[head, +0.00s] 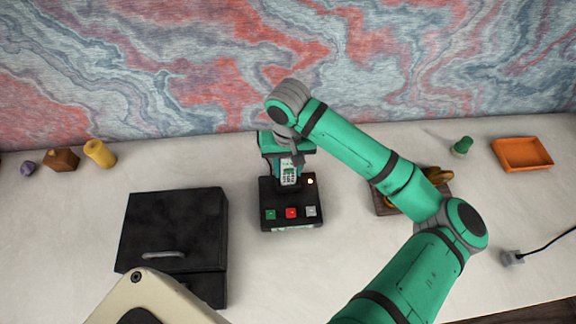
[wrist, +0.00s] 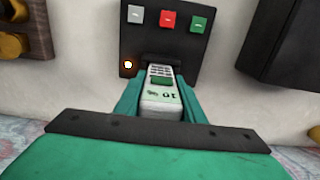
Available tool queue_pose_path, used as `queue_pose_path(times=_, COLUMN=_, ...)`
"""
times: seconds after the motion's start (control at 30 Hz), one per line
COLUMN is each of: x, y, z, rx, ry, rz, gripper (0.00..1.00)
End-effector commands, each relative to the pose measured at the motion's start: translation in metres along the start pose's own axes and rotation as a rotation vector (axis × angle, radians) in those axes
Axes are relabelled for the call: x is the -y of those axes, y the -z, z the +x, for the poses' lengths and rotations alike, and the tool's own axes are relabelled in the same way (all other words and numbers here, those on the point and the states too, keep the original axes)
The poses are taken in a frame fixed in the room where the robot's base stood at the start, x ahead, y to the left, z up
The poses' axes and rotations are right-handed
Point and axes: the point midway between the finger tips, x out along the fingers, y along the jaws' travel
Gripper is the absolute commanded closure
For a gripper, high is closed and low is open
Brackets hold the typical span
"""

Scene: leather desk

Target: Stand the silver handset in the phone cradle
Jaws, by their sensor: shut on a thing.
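The silver handset (head: 288,174) is upright, with a keypad and a pale green label on its face; it also shows in the wrist view (wrist: 160,98). My gripper (head: 287,160) is shut on it from above, with a teal finger on each side in the wrist view (wrist: 162,80). The black phone cradle (head: 291,213) has green, red and grey buttons and a lit orange light; it also shows in the wrist view (wrist: 185,45). The handset's lower end is at the back part of the cradle. I cannot tell whether it is fully seated.
A black box with a handle (head: 172,230) stands left of the cradle. A wooden tray (head: 384,207) with golden items is to the right, partly behind my arm. An orange tray (head: 522,153), a green object (head: 462,146) and a plug with cable (head: 512,257) lie farther right.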

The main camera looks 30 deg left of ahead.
Motion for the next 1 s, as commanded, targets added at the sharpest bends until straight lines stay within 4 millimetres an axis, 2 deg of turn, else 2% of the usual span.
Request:
queue_pose_path(times=0.27, x=0.0, y=0.0, z=0.006, rx=0.0, ry=0.0, rz=0.0, gripper=0.95)
queue_pose_path(times=0.3, x=0.0, y=0.0, z=0.005, rx=0.0, ry=0.0, rz=0.0, gripper=0.55)
queue_pose_path(times=0.37, x=0.0, y=0.0, z=0.005, rx=0.0, ry=0.0, rz=0.0, gripper=0.42)
queue_pose_path(times=0.63, x=0.0, y=0.0, z=0.005, rx=0.0, ry=0.0, rz=0.0, gripper=0.42)
queue_pose_path(times=0.77, x=0.0, y=0.0, z=-0.001, rx=-0.001, ry=0.0, rz=0.0, gripper=0.42)
queue_pose_path(times=1.0, x=0.001, y=0.001, z=-0.04, rx=-0.003, ry=0.0, rz=-0.001, gripper=0.42)
